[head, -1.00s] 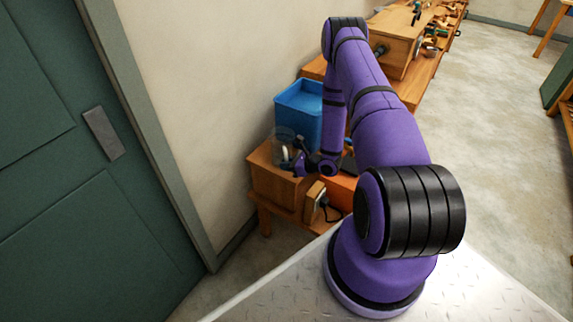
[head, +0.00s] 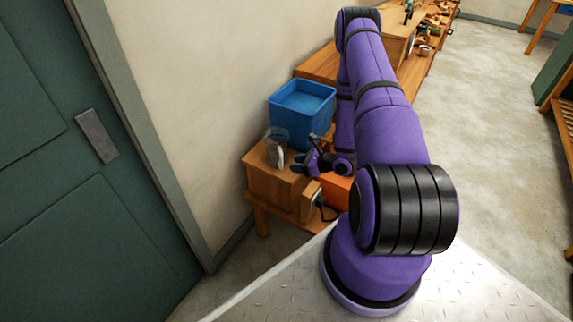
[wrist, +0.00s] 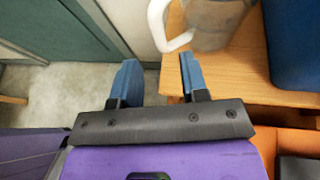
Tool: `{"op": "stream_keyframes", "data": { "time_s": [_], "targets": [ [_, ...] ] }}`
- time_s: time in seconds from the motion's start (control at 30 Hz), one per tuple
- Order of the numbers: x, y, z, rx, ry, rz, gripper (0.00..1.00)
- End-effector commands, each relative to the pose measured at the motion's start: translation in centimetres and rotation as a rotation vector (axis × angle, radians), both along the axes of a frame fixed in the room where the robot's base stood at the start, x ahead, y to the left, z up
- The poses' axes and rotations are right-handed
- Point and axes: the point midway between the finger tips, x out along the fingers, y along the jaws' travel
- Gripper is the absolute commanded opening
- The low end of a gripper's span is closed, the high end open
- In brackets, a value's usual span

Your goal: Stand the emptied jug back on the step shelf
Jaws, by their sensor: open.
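The clear jug (head: 276,154) with a pale handle stands upright on top of the wooden step shelf (head: 268,185), near its left end. The wrist view shows the jug (wrist: 218,22) at the top, with its white handle toward my gripper; its upper part is cut off. My gripper (head: 297,163) is just right of the jug in the head view. In the wrist view my gripper (wrist: 158,78) has its blue fingers apart with nothing between them, and the handle lies beyond the fingertips, apart from them. Whether the jug holds anything is too small to tell.
A blue bin (head: 302,103) stands behind the jug, close by the wall. A small wooden-sided box (head: 311,202) with a dark cable sits at the shelf's front. A green door (head: 70,190) is at left. A longer bench with clutter runs back to the right.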

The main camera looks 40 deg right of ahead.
Motion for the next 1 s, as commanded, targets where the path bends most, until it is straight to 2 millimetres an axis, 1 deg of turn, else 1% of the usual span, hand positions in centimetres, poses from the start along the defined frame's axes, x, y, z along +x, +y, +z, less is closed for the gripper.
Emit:
{"op": "stream_keyframes", "data": {
  "time_s": [0.03, 0.1, 0.3, 0.4, 0.53, 0.57, 0.63, 0.67, 0.77, 0.9, 0.97, 1.0],
  "targets": [
    [-0.8, -0.6, 0.4, 0.001, 0.000, -0.004, 0.41],
    [-1.8, -1.1, 0.8, 0.000, -0.001, -0.003, 0.41],
    [-3.6, -2.2, 1.7, 0.000, 0.000, -0.002, 0.41],
    [-4.0, -2.4, 1.8, 0.001, -0.001, 0.000, 0.41],
    [-4.0, -2.4, 2.0, -0.001, -0.002, 0.004, 0.41],
    [-3.9, -2.4, 2.3, -0.003, -0.005, 0.009, 0.41],
    [-3.4, -2.1, 3.3, -0.011, -0.016, 0.036, 0.41],
    [-3.1, -1.9, 4.0, -0.016, -0.024, 0.056, 0.41],
    [-1.7, -0.9, 7.3, -0.044, -0.056, 0.146, 0.41],
    [0.0, 1.4, 13.1, -0.101, -0.110, 0.314, 0.41],
    [0.4, 2.5, 15.5, -0.130, -0.132, 0.386, 0.41],
    [0.6, 3.3, 17.1, -0.148, -0.147, 0.435, 0.41]
  ]
}}
